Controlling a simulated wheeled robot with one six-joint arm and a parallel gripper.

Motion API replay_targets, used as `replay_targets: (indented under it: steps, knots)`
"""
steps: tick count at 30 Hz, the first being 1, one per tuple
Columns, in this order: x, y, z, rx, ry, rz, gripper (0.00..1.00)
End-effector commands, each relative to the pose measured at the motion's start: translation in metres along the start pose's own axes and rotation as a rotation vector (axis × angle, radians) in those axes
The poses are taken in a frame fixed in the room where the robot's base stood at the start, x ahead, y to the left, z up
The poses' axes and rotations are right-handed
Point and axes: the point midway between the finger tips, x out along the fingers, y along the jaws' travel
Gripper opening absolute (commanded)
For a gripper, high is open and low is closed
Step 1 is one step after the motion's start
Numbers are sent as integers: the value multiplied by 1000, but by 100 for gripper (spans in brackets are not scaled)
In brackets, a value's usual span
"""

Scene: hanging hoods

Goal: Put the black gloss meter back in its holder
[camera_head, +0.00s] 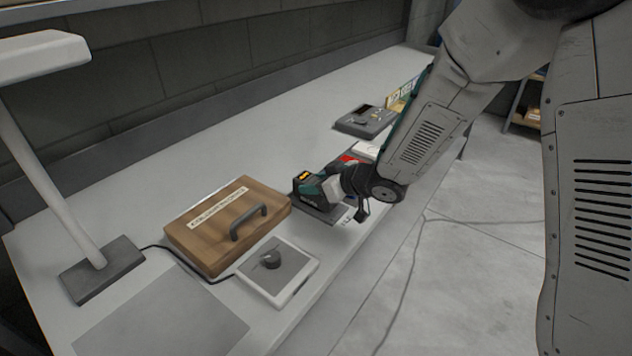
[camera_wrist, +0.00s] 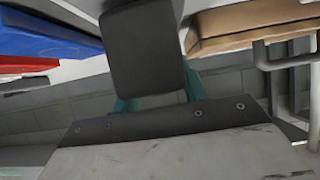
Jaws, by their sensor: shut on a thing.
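My gripper (camera_head: 316,187), with teal fingers, is low over the bench beside the wooden case. It is shut on a dark block with a small orange patch, apparently the black gloss meter (camera_head: 302,177). In the wrist view the meter's dark, plain face (camera_wrist: 145,45) stands between the teal fingers (camera_wrist: 158,96). A dark flat base (camera_head: 327,214) with a pale label at its right lies directly below the gripper and may be the holder. My gripper hides part of it, and I cannot tell whether the meter touches it.
The wooden case (camera_head: 222,222) with a dark handle is close on the left. A white-framed plate with a black knob (camera_head: 270,259) lies in front of it. A dark instrument (camera_head: 366,121) and a red item (camera_head: 350,159) lie beyond. A lamp (camera_head: 98,262) stands at far left.

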Motion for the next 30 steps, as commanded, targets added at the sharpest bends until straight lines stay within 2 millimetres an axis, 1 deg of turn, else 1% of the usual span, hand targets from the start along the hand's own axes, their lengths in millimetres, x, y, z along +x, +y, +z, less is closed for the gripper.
replay_targets:
  steps: [11,12,14,23,26,30]
  knots:
    - [4,0,6,1,1,0,0]
    - [4,0,6,0,2,0,52]
    - [4,0,6,0,1,0,68]
    - [2,0,7,1,-1,0,69]
    - [-6,1,6,1,0,1,69]
    - [-30,1,6,-1,1,3,69]
